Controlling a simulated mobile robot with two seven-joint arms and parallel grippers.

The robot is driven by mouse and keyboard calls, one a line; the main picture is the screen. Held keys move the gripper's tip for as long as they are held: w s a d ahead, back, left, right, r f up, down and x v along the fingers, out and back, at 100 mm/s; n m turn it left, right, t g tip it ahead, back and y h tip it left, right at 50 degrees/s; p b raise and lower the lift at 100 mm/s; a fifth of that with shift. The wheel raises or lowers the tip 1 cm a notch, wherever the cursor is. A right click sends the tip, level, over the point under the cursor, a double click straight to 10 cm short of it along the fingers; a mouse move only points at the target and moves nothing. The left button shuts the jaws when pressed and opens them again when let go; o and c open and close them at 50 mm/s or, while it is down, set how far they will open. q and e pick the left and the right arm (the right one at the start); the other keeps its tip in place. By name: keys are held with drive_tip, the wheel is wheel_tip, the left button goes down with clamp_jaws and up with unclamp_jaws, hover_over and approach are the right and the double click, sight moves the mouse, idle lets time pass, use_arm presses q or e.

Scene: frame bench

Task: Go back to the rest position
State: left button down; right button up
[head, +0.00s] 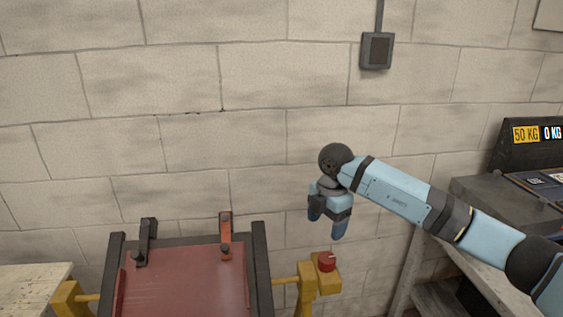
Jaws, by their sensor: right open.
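My right gripper (325,228) is in the head view, right of centre, at the end of my blue right arm, which comes in from the right. Its two blue fingers point down and stand apart, with nothing between them. In the picture it is above and to the right of the frame bench (259,268). My left gripper is not in the head view.
The bench carries a red panel (190,280), a dark clamp (147,240), a red clamp (225,236) and a red knob (326,261). A workbench with a scale display (540,133) stands at right. A pale tabletop (30,285) is at lower left. A block wall is behind.

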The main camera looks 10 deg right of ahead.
drive_tip(key=s+a+f+n+y, duration=0.1)
drive_tip(key=s+a+f+y, duration=0.1)
drive_tip(key=s+a+y, duration=0.7)
drive_tip(key=s+a+f+y, duration=0.2)
drive_tip(key=s+a+y, duration=0.5)
drive_tip(key=a+y, duration=0.3)
drive_tip(key=s+d+f+m+t+h, duration=0.2)
drive_tip(key=d+f+m+t+h, duration=0.9)
drive_tip(key=m+t, duration=0.65)
drive_tip(key=s+d+f+m+g+h, duration=0.25)
drive_tip(key=s+d+f+g, duration=0.2)
drive_tip(key=s+f, duration=0.3)
drive_tip(key=s+d+f+m+g+h, duration=0.25)
drive_tip(key=s+d+f, duration=0.3)
drive_tip(key=s, duration=0.35)
use_arm(q)
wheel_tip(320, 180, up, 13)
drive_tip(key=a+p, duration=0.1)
drive_tip(key=p, duration=1.4)
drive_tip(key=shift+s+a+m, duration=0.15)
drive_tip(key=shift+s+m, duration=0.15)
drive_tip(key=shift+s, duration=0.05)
use_arm(e)
wheel_tip(320, 180, up, 13)
drive_tip(key=shift+w+n+t, duration=0.3)
drive_tip(key=shift+n+t, duration=0.05)
drive_tip(key=shift+n, duration=0.1)
